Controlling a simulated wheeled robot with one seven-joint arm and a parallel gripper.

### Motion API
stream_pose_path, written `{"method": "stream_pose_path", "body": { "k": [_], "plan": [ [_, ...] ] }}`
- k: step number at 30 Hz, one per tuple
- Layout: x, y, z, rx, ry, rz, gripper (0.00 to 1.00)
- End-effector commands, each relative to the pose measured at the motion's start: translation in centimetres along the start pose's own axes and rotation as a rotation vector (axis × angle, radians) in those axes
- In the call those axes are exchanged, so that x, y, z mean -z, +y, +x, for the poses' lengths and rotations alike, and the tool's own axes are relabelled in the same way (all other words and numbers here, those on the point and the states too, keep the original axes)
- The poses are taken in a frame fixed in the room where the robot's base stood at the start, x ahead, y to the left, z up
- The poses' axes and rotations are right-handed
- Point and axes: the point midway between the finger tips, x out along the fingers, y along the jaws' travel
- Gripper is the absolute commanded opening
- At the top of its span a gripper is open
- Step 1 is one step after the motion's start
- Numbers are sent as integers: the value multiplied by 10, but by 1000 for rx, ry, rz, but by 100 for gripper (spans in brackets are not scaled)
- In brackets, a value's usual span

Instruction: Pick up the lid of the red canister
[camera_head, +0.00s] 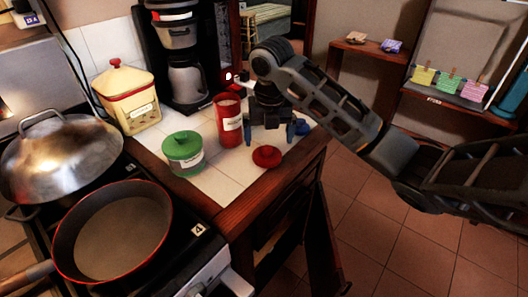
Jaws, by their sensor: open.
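The red canister (229,126) stands upright on the white tiled counter, with a pale label and its top uncovered. A round red lid (267,157) lies on the counter to its right, close to the wood edge. My gripper (270,133) points down with its blue-tipped fingers spread apart. It is empty, to the right of the canister and above the lid in the picture. The lid is apart from the fingers in this view; the exact height of the fingers over the counter is hard to tell.
A green canister (184,158) stands left of the red one, and a cream-yellow canister (126,102) behind it. A coffee maker (184,75) stands at the back. A pan (118,235) and a domed metal lid (62,150) are on the stove. The counter (222,170) is bare near its front corner.

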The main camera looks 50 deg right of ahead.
Motion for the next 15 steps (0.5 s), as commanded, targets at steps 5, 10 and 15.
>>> {"method": "stream_pose_path", "body": {
  "k": [5,10,15],
  "plan": [
    [-3,1,17,1,1,2,100],
    [-6,2,43,0,1,3,100],
    [-6,2,55,-1,-1,1,100]
  ]
}}
